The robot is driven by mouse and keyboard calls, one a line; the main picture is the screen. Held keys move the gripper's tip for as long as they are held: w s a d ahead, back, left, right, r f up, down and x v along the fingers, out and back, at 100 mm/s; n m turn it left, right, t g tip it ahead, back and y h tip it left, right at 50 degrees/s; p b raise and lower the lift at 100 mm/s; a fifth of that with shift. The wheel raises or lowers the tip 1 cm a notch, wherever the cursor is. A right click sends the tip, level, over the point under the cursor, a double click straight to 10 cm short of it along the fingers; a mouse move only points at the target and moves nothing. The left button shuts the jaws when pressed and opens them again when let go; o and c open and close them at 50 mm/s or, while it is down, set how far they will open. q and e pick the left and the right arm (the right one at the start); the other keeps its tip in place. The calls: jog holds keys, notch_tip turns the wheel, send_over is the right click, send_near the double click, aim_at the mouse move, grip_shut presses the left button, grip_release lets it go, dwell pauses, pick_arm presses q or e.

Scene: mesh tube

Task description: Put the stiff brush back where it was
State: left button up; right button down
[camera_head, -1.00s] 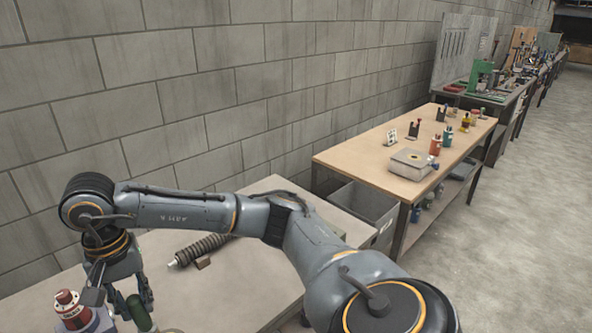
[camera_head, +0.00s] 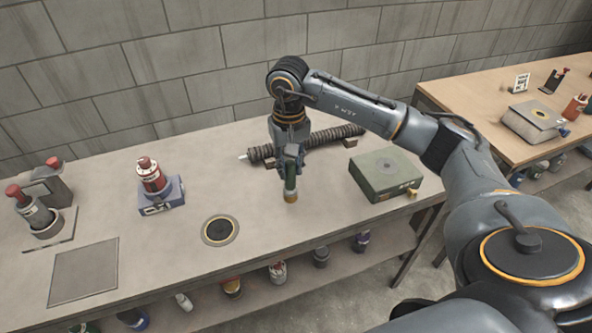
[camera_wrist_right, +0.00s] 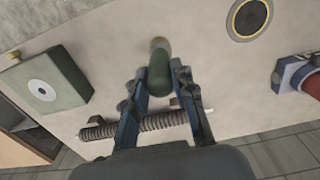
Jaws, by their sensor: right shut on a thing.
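The stiff brush (camera_head: 290,186) has a dark green handle and a tan lower end. My right gripper (camera_head: 289,160) is shut on its upper part and holds it upright, tan end down, over the workbench (camera_head: 255,185). I cannot tell whether the tan end touches the bench top. In the right wrist view the brush (camera_wrist_right: 159,75) sits between the fingertips of the gripper (camera_wrist_right: 160,84). The dark ribbed mesh tube (camera_head: 325,140) lies behind the gripper. My left gripper is not in view.
A green box (camera_head: 372,180) stands right of the brush. A round black disc (camera_head: 219,230) lies to its left front. Further left are a red canister (camera_head: 150,176) on a block (camera_head: 162,198), a bottle device (camera_head: 48,190) and a flat grey plate (camera_head: 84,271). Bench around the brush is clear.

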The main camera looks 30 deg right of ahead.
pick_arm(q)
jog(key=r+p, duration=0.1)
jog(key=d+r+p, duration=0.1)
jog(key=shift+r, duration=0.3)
pick_arm(e)
notch_tip(320, 180, down, 6)
jog(key=w+d, duration=0.1)
jog(key=d, duration=0.1)
jog(key=shift+w+d+f, duration=0.15)
jog(key=shift+w+f, duration=0.1)
jog(key=shift+w, duration=0.05)
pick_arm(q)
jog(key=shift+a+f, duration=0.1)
pick_arm(e)
jog(key=shift+f, duration=0.1)
jog(key=shift+f, duration=0.15)
jog(key=c, duration=1.1)
grip_release()
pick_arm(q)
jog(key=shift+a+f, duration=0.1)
